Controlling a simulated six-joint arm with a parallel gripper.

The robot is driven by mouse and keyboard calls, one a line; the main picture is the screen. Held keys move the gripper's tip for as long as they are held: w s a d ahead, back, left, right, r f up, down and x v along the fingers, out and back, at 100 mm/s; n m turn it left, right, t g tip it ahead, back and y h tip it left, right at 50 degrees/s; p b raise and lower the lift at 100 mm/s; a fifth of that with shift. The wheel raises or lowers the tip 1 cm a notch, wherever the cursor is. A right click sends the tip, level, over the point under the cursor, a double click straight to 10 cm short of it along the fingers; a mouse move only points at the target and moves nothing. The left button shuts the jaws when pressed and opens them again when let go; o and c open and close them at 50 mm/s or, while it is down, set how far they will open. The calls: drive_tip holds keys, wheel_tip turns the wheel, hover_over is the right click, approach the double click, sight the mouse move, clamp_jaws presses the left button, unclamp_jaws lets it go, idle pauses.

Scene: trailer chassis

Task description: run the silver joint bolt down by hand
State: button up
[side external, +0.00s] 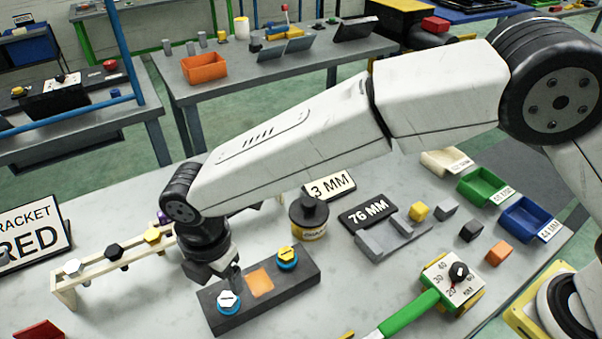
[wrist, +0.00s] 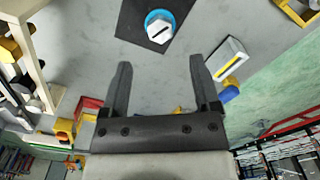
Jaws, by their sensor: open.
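A dark block (side external: 285,293) lies on the bench with an orange square (side external: 260,283) on top. The silver joint bolt (side external: 228,300) sits in a blue ring at its near left end, its head showing a dark line. It also shows at the top of the wrist view (wrist: 160,26), beyond the fingertips. A yellow-headed bolt (side external: 287,254) sits in a blue ring at the other end. My gripper (side external: 233,278) is above the block, close to the silver bolt. In the wrist view my gripper (wrist: 158,64) is open with nothing between its fingers. The bolt's shank is hidden.
A wooden rack (side external: 65,297) at left holds silver, black, yellow and purple bolts. A dark-topped pot (side external: 309,215) stands behind the block. A green-handled tool with a dial (side external: 447,284) lies at right. Coloured bins (side external: 483,187) stand farther right.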

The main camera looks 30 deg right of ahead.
sight(227, 298)
drive_tip(key=shift+f, duration=3.4)
clamp_jaws()
